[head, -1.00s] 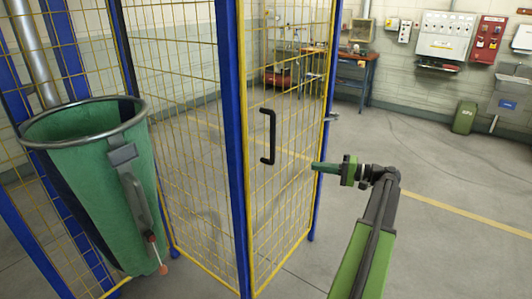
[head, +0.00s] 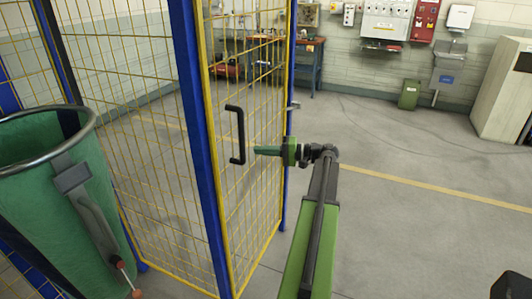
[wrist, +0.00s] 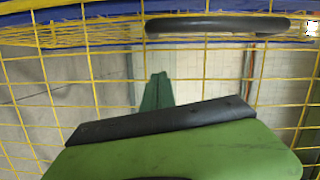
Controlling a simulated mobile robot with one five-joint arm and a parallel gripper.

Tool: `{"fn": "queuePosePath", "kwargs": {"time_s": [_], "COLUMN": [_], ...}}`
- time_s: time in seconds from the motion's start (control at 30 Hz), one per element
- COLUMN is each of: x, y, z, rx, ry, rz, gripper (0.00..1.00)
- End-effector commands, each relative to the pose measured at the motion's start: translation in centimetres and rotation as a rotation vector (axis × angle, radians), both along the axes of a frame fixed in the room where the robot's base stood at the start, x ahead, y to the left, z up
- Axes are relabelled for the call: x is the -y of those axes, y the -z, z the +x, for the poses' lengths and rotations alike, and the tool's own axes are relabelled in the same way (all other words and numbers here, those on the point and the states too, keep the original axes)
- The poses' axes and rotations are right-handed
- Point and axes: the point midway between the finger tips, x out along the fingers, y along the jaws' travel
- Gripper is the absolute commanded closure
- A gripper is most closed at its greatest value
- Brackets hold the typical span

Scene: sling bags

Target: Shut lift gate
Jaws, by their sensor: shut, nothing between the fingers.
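The gate (head: 207,100) is a yellow-framed wire mesh panel standing between blue posts in the head view. Its black handle (head: 240,135) is an upright bar on the panel's left part; in the wrist view the handle (wrist: 217,25) lies across the top. My gripper (head: 257,151) is shut and empty, its tip pointing left just right of the handle's lower end. In the wrist view the closed fingers (wrist: 157,92) show close to the mesh, apart from the handle in the picture. I cannot tell whether they touch the mesh, or whether the gate is fully shut.
A green sling bag (head: 60,190) with a metal rim hangs at the left, by the mesh fence. A small metal latch piece (head: 294,105) shows at the right blue post. A workbench (head: 300,50) and a green bin (head: 408,95) stand behind.

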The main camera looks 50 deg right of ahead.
Motion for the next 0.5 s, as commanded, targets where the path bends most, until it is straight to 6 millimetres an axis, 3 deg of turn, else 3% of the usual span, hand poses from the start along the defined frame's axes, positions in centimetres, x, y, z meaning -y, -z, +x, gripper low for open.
{"fn": "queuePosePath", "kwargs": {"time_s": [0.2,0.3,0.5], "x": [-2.4,-4.3,-6.0], "y": [0.3,0.8,1.0], "z": [4.3,3.8,3.4], "rx": [0.0,0.0,0.0], "ry": [-0.004,-0.002,-0.001], "rz": [0.0,0.0,0.0], "gripper": [1.0,1.0,1.0]}}
